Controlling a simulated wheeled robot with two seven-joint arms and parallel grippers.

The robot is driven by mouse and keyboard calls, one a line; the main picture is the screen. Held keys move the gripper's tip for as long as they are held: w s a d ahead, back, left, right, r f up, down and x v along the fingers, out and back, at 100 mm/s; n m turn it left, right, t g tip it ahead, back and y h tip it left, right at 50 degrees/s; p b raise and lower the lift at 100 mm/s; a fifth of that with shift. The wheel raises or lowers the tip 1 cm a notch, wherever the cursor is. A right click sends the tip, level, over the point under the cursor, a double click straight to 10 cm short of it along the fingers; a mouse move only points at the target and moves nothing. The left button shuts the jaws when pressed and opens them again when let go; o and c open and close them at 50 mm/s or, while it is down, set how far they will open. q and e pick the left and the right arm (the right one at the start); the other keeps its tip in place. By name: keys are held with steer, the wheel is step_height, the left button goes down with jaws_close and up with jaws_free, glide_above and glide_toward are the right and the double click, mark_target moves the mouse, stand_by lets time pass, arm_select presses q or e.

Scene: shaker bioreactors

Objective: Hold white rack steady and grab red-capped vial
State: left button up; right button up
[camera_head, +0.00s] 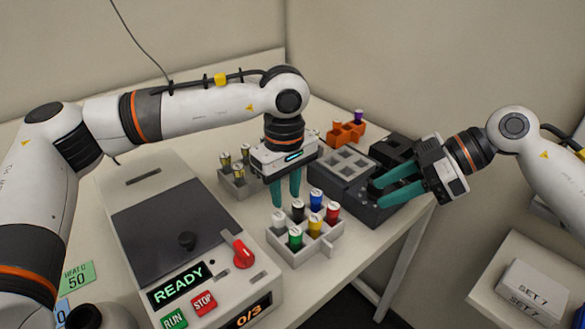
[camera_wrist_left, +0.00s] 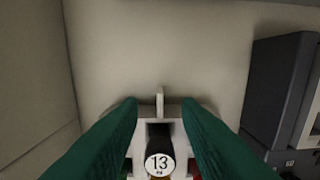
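The white rack (camera_head: 308,254) stands on the table with several capped vials in it. The red-capped vial (camera_head: 332,212) is at the rack's right side. The black-capped vial (camera_head: 298,208) is at its back, and its label reads 13 in the left wrist view (camera_wrist_left: 159,164). My left gripper (camera_head: 286,198) points down at the rack's back edge, its teal fingers apart and empty. In the left wrist view the fingers (camera_wrist_left: 160,106) spread either side of the black cap. My right gripper (camera_head: 378,194) is open to the right of the rack, its fingers pointing left.
A shaker device (camera_head: 183,217) with a READY display stands left of the rack. Grey blocks (camera_head: 345,165) stand behind and right of it. A small rack with vials (camera_head: 237,182) and an orange rack (camera_head: 346,133) are further back. The table edge is close on the right.

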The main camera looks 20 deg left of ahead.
mark_target(286, 206)
arm_select(q)
steer(key=shift+f, duration=2.55)
jaws_close()
